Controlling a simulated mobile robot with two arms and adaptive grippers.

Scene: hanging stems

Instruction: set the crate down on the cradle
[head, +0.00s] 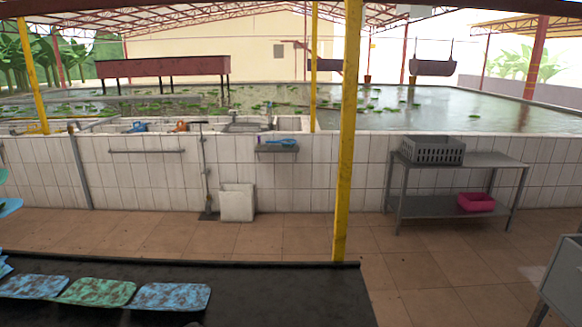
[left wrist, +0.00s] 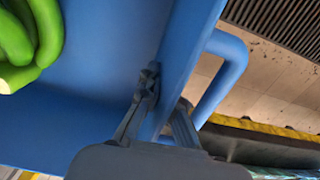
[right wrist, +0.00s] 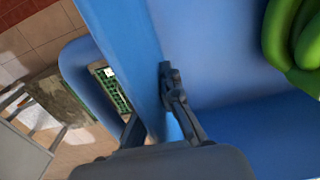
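The blue crate (left wrist: 105,45) fills much of the left wrist view and also shows in the right wrist view (right wrist: 205,60). Green bananas (left wrist: 18,40) lie inside it; they show in the right wrist view too (right wrist: 292,45). My left gripper (left wrist: 168,94) has one finger inside and one outside the crate's wall, shut on it, beside a blue loop handle. My right gripper (right wrist: 150,100) grips the opposite wall the same way, beside its handle. The crate and both grippers are out of the head view. I cannot make out the cradle in any view.
A black table (head: 270,290) with blue and green mottled pads (head: 97,291) is at the front left. A yellow post (head: 347,130) rises behind it. A metal stand (head: 455,182) holds a grey crate (head: 432,150) and a pink tub (head: 476,202). Tiled floor lies between.

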